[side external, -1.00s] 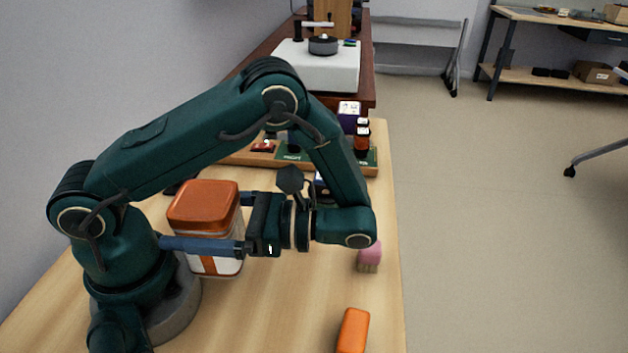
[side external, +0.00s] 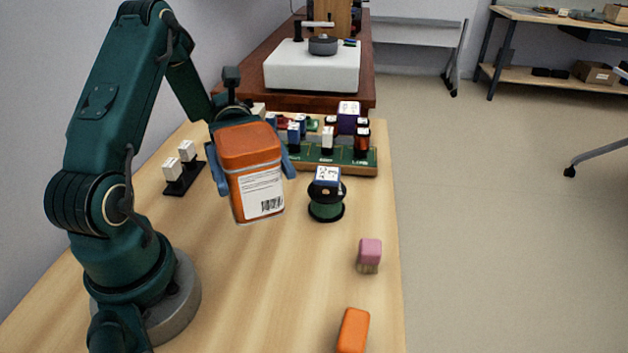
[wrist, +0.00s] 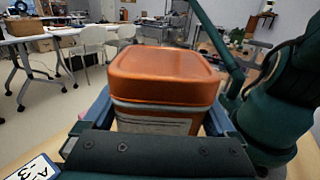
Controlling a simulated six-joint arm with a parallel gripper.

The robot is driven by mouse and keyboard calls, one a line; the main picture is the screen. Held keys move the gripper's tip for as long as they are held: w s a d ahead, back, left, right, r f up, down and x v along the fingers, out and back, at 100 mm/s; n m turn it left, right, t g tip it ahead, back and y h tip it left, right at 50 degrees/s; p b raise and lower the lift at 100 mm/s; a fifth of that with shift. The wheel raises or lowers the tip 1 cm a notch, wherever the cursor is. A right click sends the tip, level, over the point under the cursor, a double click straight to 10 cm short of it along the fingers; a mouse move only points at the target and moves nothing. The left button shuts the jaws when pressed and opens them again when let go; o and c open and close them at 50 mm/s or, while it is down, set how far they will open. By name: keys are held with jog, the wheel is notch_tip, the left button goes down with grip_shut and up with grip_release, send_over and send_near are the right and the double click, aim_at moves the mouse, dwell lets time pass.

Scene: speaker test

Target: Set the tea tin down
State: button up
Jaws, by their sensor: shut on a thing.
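The tea tin (side external: 262,190) is orange with a white barcode label and an orange lid. My gripper (side external: 252,168) is shut on it, with one blue finger on each side. The tin leans slightly in the side view and appears to be off the table (side external: 230,290), though the gap under it is hard to judge. In the wrist view the tin's lid (wrist: 165,75) fills the middle, between my blue fingers. The tin's underside is hidden.
A green spool (side external: 326,205) with a white-topped block on it stands right of the tin. A pink block (side external: 369,252) and an orange block (side external: 353,330) lie near the right edge. A board with small blocks (side external: 365,157) is behind. A black rack (side external: 184,178) is left. The front middle is clear.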

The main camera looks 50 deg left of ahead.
jog(key=w+a+n+t, duration=0.1)
jog(key=t, duration=0.1)
jog(key=w+a+r+n+t, duration=0.1)
jog(key=t, duration=0.1)
jog(key=shift+w+a+n+h, duration=0.1)
jog(key=shift+a+n+h, duration=0.05)
jog(key=shift+n+h, duration=0.2)
jog(key=shift+t, duration=0.3)
jog(key=shift+w+d+f, duration=0.1)
jog(key=shift+d+f, duration=5.45)
jog(key=shift+d, duration=0.15)
jog(key=shift+f, duration=0.1)
jog(key=o, duration=1.3)
jog(key=a, duration=1.2)
